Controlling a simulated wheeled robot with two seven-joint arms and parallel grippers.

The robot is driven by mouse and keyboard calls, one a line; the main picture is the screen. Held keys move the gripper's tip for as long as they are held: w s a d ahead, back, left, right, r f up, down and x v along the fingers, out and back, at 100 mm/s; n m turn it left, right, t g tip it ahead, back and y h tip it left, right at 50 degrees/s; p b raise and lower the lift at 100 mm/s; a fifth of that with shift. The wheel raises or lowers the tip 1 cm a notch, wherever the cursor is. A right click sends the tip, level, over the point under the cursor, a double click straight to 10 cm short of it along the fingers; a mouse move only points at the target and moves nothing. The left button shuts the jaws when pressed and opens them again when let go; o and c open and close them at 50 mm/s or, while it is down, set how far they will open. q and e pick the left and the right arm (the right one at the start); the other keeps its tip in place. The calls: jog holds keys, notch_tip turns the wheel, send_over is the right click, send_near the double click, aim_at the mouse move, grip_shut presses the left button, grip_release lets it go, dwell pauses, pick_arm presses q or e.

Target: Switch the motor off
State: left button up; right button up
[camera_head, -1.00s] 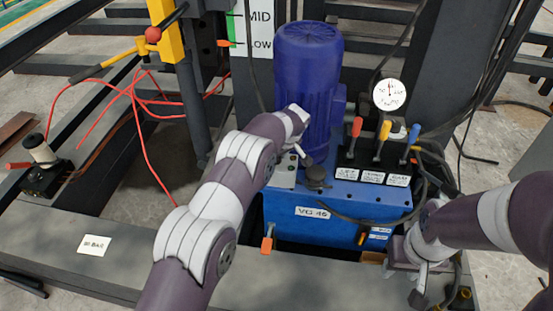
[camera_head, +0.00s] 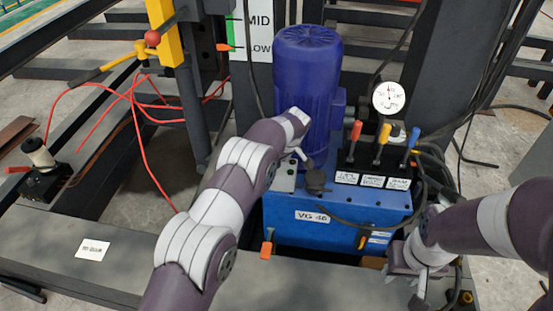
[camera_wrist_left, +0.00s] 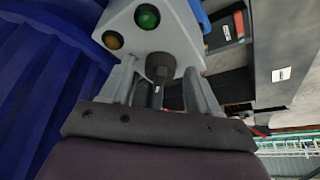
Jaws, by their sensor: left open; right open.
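The motor (camera_head: 308,85) is a ribbed blue cylinder standing upright on a blue power unit (camera_head: 290,220) marked VG 46. A small light-grey control box (camera_head: 284,178) sits at its foot. In the left wrist view the box (camera_wrist_left: 165,30) carries a green button (camera_wrist_left: 146,16) and an amber button (camera_wrist_left: 112,39). A dark knob (camera_wrist_left: 160,67) shows on its near edge. My left gripper (camera_wrist_left: 160,92) is open, its fingers either side of this knob; contact cannot be told. In the head view my left wrist partly hides the box. My right gripper (camera_head: 420,278) is open beside the unit's right side.
Red, yellow and blue levers (camera_head: 382,145) stand right of the motor, below a round gauge (camera_head: 389,97). A black cap (camera_head: 317,180) sits on the unit. Hoses crowd the right side. A grey beam (camera_head: 140,265) runs along the front.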

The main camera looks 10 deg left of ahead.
pick_arm(q)
jog(key=p+v, duration=0.4)
jog(key=v, duration=0.8)
jog(key=shift+s+d+r+p, duration=0.15)
jog(key=shift+r+p, duration=0.15)
jog(key=shift+p, duration=0.1)
